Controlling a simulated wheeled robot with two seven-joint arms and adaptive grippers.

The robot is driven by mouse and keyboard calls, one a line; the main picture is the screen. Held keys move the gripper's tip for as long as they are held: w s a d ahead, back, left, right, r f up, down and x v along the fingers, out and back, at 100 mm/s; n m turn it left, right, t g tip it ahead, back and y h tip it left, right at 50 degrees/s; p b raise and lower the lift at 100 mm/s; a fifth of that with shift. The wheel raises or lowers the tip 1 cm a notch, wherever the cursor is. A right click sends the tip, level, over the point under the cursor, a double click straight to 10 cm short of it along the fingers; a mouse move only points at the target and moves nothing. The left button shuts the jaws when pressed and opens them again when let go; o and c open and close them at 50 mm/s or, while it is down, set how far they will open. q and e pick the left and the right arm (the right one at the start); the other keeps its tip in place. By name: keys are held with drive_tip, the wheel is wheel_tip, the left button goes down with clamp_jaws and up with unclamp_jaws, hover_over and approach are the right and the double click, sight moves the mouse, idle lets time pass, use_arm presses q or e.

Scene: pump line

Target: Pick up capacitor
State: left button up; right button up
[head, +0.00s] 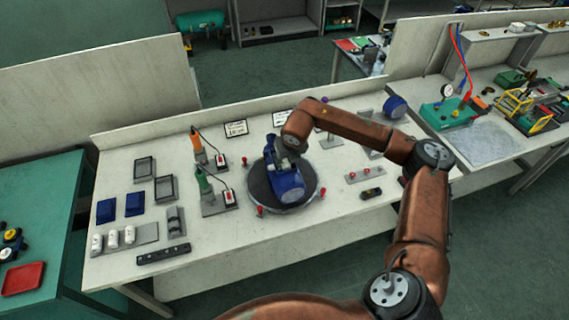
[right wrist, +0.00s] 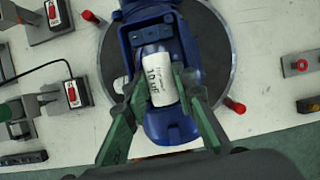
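A white printed capacitor (right wrist: 160,78) lies slightly tilted at the blue pump's housing in the right wrist view. The two green fingers of my right gripper (right wrist: 161,82) flank it and appear to touch both sides. I cannot tell whether it rests in the housing or is just clear of it. The blue pump (head: 287,186) sits on a dark round turntable (head: 259,190) in the head view. There my right gripper (head: 287,163) points down over the pump, and its fingers are mostly hidden. Several white capacitors (head: 113,238) stand in a grey holder at the front left. My left gripper is not in view.
Left of the turntable stand an orange-handled tool (head: 197,143) and a green-handled tool (head: 203,183) with red-switch boxes. Blue covers (head: 134,204) and dark trays (head: 145,168) lie further left. Red knobs (head: 323,191) ring the turntable. The table's front edge is mostly clear.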

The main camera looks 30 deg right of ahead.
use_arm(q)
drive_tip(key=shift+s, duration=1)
use_arm(e)
clamp_jaws()
drive_tip(key=shift+r, duration=0.1)
